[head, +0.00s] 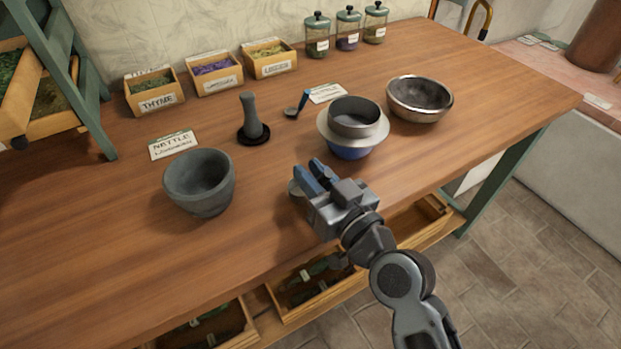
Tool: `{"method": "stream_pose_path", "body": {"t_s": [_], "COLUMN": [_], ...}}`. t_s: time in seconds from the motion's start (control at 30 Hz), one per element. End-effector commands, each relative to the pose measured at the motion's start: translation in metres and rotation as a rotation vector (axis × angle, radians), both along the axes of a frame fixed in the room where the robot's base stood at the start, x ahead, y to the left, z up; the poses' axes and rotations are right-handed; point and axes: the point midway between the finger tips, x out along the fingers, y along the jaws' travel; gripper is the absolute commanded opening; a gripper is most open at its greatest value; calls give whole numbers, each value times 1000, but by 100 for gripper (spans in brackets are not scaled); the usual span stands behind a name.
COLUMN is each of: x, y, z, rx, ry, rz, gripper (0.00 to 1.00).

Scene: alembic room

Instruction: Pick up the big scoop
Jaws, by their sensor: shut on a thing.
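The big scoop (294,188) is at the front middle of the wooden table, with only part of its round metal bowl showing at the left of my gripper. My gripper (309,171) is low over the table and shut on the scoop; its fingers hide the handle. I cannot tell whether the scoop still touches the table. A smaller scoop (292,112) with a blue handle lies farther back, beside a paper label.
A blue bowl (352,151) holding a metal sieve (355,117) stands just behind my gripper. A metal bowl (420,99) is at the right, a stone mortar (199,182) at the left, and a pestle (251,118) behind it. The front-left tabletop is clear.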

Motion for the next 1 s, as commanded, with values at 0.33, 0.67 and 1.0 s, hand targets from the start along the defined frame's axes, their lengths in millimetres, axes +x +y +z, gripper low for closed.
{"method": "stream_pose_path", "body": {"t_s": [0.33, 0.67, 1.0], "x": [-2, -12, -17], "y": [-20, -88, -115], "z": [46, 88, 106], "rx": [0, 0, 1], "ry": [-4, -3, -1], "rz": [-6, -4, -1], "gripper": [0, 0, 0]}}
